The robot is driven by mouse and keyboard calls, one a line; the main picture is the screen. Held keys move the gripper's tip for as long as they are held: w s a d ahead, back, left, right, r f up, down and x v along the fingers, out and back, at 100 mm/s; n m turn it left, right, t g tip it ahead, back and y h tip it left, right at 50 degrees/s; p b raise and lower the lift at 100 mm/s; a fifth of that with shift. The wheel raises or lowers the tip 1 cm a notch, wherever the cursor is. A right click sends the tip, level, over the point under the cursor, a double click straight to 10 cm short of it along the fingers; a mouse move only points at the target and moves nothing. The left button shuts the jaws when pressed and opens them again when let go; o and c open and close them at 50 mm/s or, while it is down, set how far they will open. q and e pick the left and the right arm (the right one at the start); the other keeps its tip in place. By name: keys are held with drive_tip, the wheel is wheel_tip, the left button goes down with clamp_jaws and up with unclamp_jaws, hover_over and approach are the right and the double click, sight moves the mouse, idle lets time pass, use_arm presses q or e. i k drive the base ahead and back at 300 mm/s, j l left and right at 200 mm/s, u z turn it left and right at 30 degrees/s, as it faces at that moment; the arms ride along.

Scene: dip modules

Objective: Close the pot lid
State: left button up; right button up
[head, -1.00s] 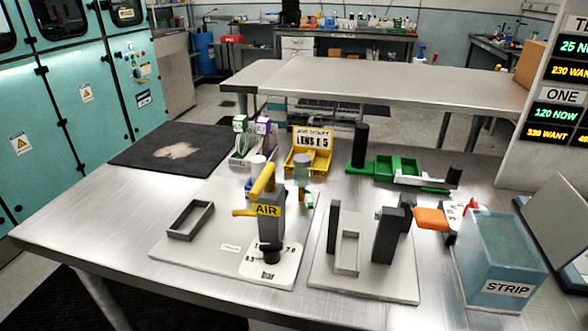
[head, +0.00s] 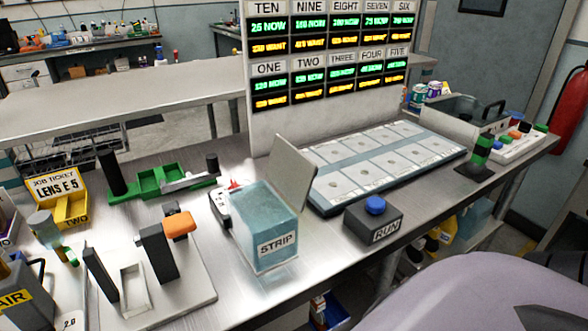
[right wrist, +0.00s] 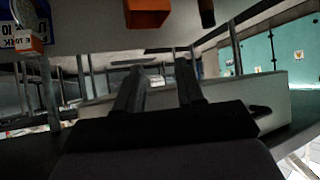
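The STRIP pot (head: 264,240) is a translucent blue-grey box on the steel bench in the head view. Its flat grey lid (head: 293,172) stands up, tilted, at the pot's back right edge, so the top is open. My right gripper shows in the right wrist view (right wrist: 160,88) with its two dark fingers apart and nothing between them. Neither gripper shows in the head view, so the right gripper's distance from the lid cannot be told. My left gripper is in no current view.
A dark RUN box with a blue button (head: 375,207) stands right of the pot. A blue-grey slotted tray (head: 325,203) lies behind it, below the display board (head: 262,130). An orange-topped fixture (head: 158,250) is on the left. A second grey bin (head: 490,112) stands far right.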

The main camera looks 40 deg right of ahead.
sight(293, 174)
drive_tip(key=k+l+u, duration=0.1)
drive_tip(key=l, duration=0.25)
drive_tip(key=k+l, duration=0.25)
drive_tip(key=k+l+u, duration=0.1)
drive_tip(key=l, duration=0.3)
drive_tip(key=k+l+u, duration=0.1)
drive_tip(key=l, duration=0.35)
drive_tip(key=l+u, duration=0.2)
drive_tip(key=l, duration=0.55)
drive_tip(key=i+l, duration=0.1)
drive_tip(key=l, duration=0.2)
drive_tip(key=k+j+z, duration=0.15)
drive_tip(key=k+j, duration=0.3)
drive_tip(key=j, duration=0.15)
